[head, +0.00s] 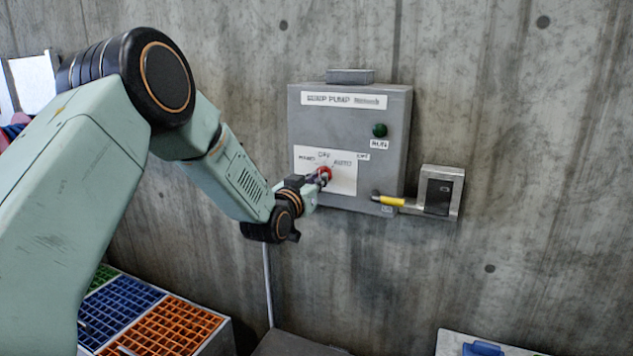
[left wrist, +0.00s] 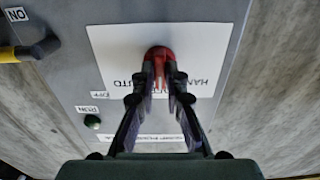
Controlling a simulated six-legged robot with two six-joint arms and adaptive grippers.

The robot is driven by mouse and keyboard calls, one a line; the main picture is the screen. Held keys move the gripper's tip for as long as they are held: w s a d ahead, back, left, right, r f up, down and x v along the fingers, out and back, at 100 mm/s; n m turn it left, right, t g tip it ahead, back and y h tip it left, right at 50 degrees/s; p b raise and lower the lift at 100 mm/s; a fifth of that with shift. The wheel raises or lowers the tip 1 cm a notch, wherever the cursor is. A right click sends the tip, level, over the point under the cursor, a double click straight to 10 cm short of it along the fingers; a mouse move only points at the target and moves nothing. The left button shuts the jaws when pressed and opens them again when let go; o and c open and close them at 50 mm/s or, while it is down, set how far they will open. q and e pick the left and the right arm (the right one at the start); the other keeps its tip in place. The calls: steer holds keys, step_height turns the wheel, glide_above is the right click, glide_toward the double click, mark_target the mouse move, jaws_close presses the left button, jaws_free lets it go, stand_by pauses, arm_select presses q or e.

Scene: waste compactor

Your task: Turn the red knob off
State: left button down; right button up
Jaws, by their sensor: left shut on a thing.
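The red knob (head: 326,173) sits on a white label plate (head: 343,183) on the front of a grey pump control box (head: 350,125) on the wall. The plate carries the words HAND, OFF and AUTO above the knob. My left gripper (head: 318,178) reaches it from the left. In the left wrist view, the two dark fingers of my left gripper (left wrist: 159,85) are closed on the sides of the red knob (left wrist: 159,54). My right gripper is in neither view.
A green light (head: 379,130) is on the box's upper right. A lever with a yellow grip (head: 392,201) and a grey switch box (head: 440,192) stand at its right. Blue and orange grid bins (head: 165,325) lie below left. The wall at right is clear.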

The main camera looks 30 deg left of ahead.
arm_select(q)
steer(key=shift+s+f, duration=0.1)
steer(key=shift+f, duration=0.25)
steer(key=c, duration=1.4)
jaws_free()
steer(key=shift+r, duration=0.2)
steer(key=s, duration=1.2)
steer(key=shift+d, duration=0.35)
steer(key=shift+w, duration=0.1)
